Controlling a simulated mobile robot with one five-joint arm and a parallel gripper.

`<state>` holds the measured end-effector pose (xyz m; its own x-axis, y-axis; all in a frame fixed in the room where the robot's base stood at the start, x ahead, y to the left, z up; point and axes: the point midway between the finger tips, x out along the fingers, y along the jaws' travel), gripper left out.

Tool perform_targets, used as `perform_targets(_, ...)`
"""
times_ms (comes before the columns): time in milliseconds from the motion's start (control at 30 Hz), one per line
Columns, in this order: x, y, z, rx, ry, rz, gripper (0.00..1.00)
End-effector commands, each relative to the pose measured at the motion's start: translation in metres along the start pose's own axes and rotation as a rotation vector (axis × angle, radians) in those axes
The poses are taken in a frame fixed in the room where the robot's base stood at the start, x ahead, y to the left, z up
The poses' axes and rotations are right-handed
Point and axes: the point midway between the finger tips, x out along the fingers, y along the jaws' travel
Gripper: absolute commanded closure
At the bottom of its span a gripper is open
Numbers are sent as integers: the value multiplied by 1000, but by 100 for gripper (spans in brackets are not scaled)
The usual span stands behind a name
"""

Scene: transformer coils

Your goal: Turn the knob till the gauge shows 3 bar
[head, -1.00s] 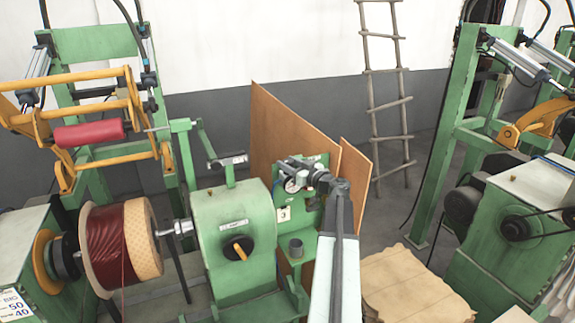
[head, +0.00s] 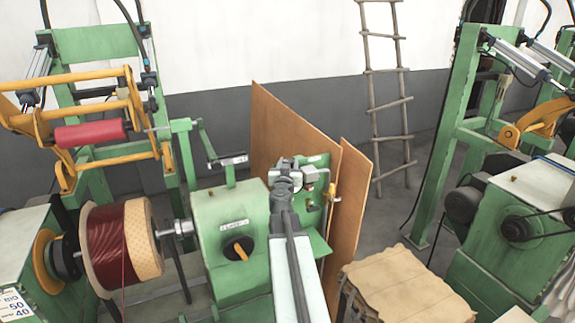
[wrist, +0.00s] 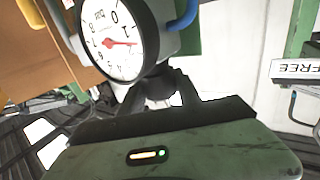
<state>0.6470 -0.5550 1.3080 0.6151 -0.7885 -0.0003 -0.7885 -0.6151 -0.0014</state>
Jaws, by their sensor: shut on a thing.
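The gauge (wrist: 112,42) is a white round dial with a black rim at the upper left of the wrist view. In the head view the gauge is hidden behind my arm. My gripper (head: 283,178) is at the green panel (head: 318,165), just right of the green machine housing. In the wrist view its dark fingers (wrist: 160,85) close together just below the gauge. They are shut on the knob, which is mostly hidden between them.
A winding machine with a dark red wire spool (head: 105,245) stands to the left. Brown boards (head: 350,205) stand behind and right of the panel. A stack of brown sheets (head: 410,285) lies at the lower right. A ladder (head: 385,80) leans on the wall.

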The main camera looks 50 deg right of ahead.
Motion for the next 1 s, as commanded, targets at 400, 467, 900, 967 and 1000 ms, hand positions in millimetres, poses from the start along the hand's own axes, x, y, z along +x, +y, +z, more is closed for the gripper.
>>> perform_targets(400,4,-7,0,0,0,374,100)
perform_targets(467,4,-6,0,0,0,423,100)
perform_targets(900,3,-5,-1,-1,2,656,100)
perform_targets(967,3,-4,-1,-1,2,671,100)
perform_targets(1000,3,-4,-1,-1,2,679,100)
